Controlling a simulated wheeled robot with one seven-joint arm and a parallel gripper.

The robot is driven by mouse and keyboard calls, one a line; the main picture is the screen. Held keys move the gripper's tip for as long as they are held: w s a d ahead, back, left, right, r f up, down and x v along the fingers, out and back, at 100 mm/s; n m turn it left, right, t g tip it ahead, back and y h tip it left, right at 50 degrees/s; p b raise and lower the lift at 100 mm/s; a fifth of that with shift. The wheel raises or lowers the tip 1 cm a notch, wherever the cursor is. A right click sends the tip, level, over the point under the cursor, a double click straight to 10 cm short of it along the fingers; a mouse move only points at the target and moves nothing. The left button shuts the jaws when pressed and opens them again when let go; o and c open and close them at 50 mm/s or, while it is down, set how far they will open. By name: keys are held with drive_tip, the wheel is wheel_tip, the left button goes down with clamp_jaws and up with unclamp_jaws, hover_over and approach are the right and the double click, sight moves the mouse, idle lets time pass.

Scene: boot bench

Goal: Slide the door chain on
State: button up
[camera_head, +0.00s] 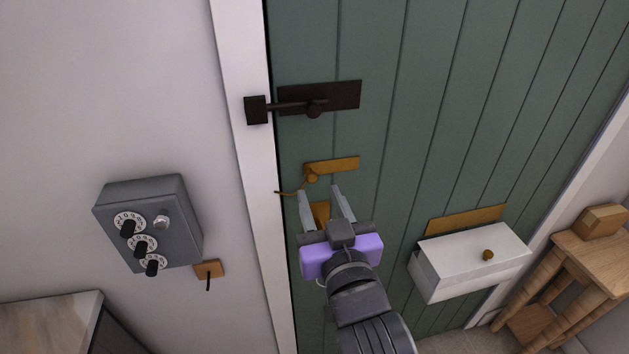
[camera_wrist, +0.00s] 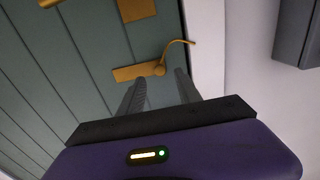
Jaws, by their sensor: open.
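A brass plate (camera_head: 340,164) is fixed flat on the green door near its left edge. A small brass knob (camera_head: 311,177) sits at its left end, and a thin curved brass strand, which looks like the chain (camera_head: 287,192), runs from there to the white door frame. The wrist view shows the plate (camera_wrist: 128,73), the knob (camera_wrist: 160,67) and the strand (camera_wrist: 177,42). My gripper (camera_head: 319,191) is open and empty, its fingers pointing at the door just below the knob. In the wrist view the knob lies between the fingertips (camera_wrist: 160,77); I cannot tell whether they touch it.
A dark latch (camera_head: 335,96) is above the plate. A brass square (camera_head: 320,212) on the door shows behind my fingers. A white box (camera_head: 455,268) juts out lower right, near a wooden stool (camera_head: 575,262). A grey dial box (camera_head: 150,215) hangs on the left wall.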

sight(312, 180)
drive_tip(key=shift+w+a+p, duration=0.2)
drive_tip(key=shift+w+a, duration=0.05)
drive_tip(key=shift+w, duration=0.8)
drive_tip(key=shift+w+a+p, duration=0.2)
drive_tip(key=shift+w, duration=0.8)
drive_tip(key=shift+c, duration=0.4)
clamp_jaws()
